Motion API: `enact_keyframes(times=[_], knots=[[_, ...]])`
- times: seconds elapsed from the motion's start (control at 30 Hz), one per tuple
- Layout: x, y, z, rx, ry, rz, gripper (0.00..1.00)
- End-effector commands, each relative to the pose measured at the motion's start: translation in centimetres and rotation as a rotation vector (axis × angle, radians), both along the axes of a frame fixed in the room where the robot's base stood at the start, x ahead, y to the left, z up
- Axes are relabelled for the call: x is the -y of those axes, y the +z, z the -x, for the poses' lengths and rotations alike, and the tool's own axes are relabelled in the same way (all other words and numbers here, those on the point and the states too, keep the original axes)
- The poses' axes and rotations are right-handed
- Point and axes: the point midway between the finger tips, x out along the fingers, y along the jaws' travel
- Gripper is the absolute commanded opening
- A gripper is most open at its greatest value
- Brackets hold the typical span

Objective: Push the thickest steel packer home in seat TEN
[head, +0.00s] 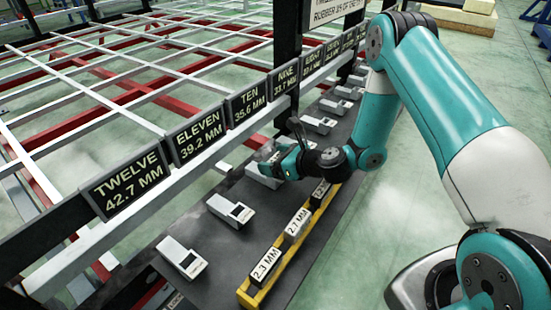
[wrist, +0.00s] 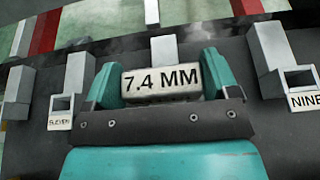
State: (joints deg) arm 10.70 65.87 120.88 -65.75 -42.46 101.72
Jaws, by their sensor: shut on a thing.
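My gripper (wrist: 165,85) is shut on a steel packer (wrist: 161,83) marked 7.4 MM, its label facing the wrist camera. In the wrist view a pale upright block (wrist: 164,50) of seat TEN stands right behind the packer, between seats marked ELEVEN and NINE. The rest of that seat is hidden by the packer and fingers, so I cannot tell how far in the packer sits. In the head view my gripper (head: 278,153) is at seat TEN (head: 263,176), below the sign TEN 35.6 MM (head: 247,103). The packer cannot be made out there.
Seat ELEVEN (wrist: 61,110) is to the left and seat NINE (wrist: 290,80) to the right. A yellow rack (head: 272,277) holds packers marked 2.3 MM (head: 265,266) and 2.7 MM (head: 298,222); my arm hides part of it. The chassis rail with signs runs behind the seats.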

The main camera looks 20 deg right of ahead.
Motion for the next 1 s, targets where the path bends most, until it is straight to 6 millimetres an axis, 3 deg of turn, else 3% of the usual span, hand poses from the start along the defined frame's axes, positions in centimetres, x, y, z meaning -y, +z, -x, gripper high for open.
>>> enact_keyframes(times=[0.6, 0.63, 0.7, 1.0], knots=[[0.0, -1.6, 0.0, 0.000, 0.000, -0.001, 0.46], [0.0, -1.5, 0.0, 0.001, -0.001, -0.002, 0.85], [0.0, -1.5, 0.0, 0.000, 0.000, -0.001, 1.00], [0.0, -1.0, 0.0, 0.001, 0.000, 0.001, 1.00]])
